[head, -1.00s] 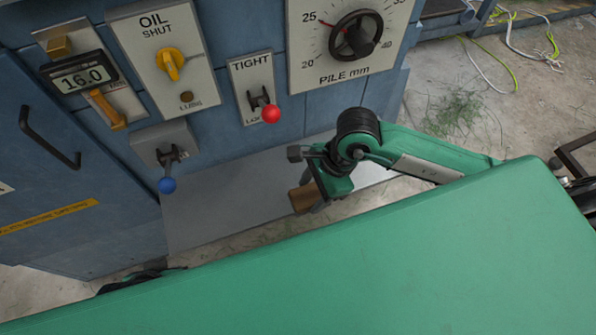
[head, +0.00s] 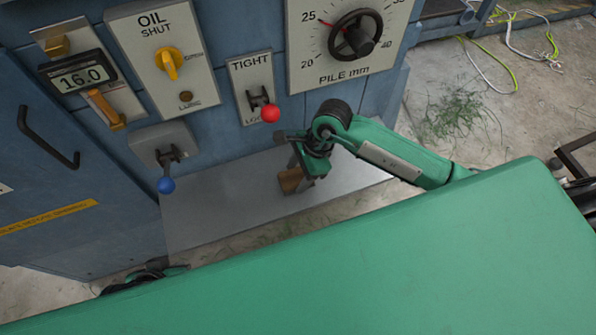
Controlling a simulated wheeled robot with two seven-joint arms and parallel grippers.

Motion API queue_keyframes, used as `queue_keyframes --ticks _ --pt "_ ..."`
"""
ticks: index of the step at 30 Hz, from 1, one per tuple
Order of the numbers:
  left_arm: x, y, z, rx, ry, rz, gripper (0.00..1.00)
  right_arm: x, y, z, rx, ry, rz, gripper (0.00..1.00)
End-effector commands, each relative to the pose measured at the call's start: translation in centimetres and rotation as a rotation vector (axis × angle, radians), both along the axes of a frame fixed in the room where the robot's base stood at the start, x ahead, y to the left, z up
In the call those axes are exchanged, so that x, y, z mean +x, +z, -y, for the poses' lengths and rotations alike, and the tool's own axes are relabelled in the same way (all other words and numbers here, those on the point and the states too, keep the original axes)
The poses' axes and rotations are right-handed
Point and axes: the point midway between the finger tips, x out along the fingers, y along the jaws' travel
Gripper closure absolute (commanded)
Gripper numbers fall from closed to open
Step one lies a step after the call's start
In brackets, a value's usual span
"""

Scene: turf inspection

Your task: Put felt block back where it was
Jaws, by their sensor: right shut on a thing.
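The felt block (head: 289,180) is a small brown block at the right gripper, low over the grey metal shelf (head: 215,215) at the foot of the blue machine. My right gripper (head: 299,184) is shut on the block and partly hides it. I cannot tell whether the block touches the shelf.
The blue machine (head: 110,185) carries a red-knobbed lever (head: 270,113), a blue-knobbed lever (head: 166,184), a yellow oil valve (head: 169,63), a gauge reading 16.0 (head: 84,79) and a pile dial (head: 355,36). Cables (head: 495,60) lie on the floor at right. The shelf's left part is bare.

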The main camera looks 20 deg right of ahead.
Motion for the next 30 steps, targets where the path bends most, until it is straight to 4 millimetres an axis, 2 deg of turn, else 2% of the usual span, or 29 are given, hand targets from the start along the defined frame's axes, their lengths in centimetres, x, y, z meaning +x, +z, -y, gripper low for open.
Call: queue_keyframes --ticks 11,12,15,26,28,30 --pt "0.2 -0.3 0.2 -0.005 -0.003 0.013 1.0 0.1 -0.3 0.0 0.0 0.0 0.002 0.68" --pt "0.3 -0.3 0.3 -0.008 -0.003 0.021 1.0 0.1 -0.3 0.0 0.0 0.001 0.001 0.44" --pt "0.3 -0.4 0.3 -0.008 -0.005 0.019 1.0 0.1 -0.2 0.0 0.0 0.001 0.001 0.25" --pt "0.1 -0.3 0.2 -0.005 -0.005 0.009 1.0 0.1 -0.1 0.0 0.0 0.001 0.001 0.25" --pt "-0.1 -0.1 0.0 0.002 -0.001 -0.005 1.0 0.2 0.2 0.0 0.0 0.0 0.002 0.25" --pt "-0.4 0.2 -0.4 0.01 0.005 -0.018 1.0 0.3 1.4 0.6 -0.002 0.0 0.005 0.25"
